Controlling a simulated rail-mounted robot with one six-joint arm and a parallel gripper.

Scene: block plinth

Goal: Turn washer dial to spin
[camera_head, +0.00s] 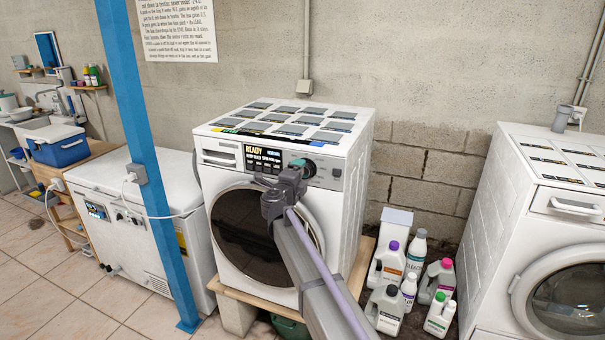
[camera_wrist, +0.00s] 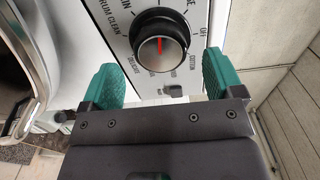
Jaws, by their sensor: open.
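The white washer (camera_head: 345,190) stands in the middle of the head view, with a dark round door and a lit display (camera_head: 263,160) reading "READY". Its dial (camera_wrist: 160,42) is a black knob with a silver face and a red line, upright in the wrist view. Printed labels ring it, including "DRUM CLEAN", "OFF", "COTTON" and "DELICATE"; others are cut off or unclear. My gripper (camera_wrist: 161,80) is open, its two green fingers spread either side of the dial's lower edge in the picture, with nothing between them. In the head view my gripper (camera_head: 298,167) is at the control panel and partly hides the dial.
Several detergent bottles (camera_head: 388,310) stand on the floor right of the washer. A second white machine (camera_head: 500,200) is at the far right. A blue post (camera_head: 140,150) and a white chest freezer (camera_head: 150,200) stand to the left.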

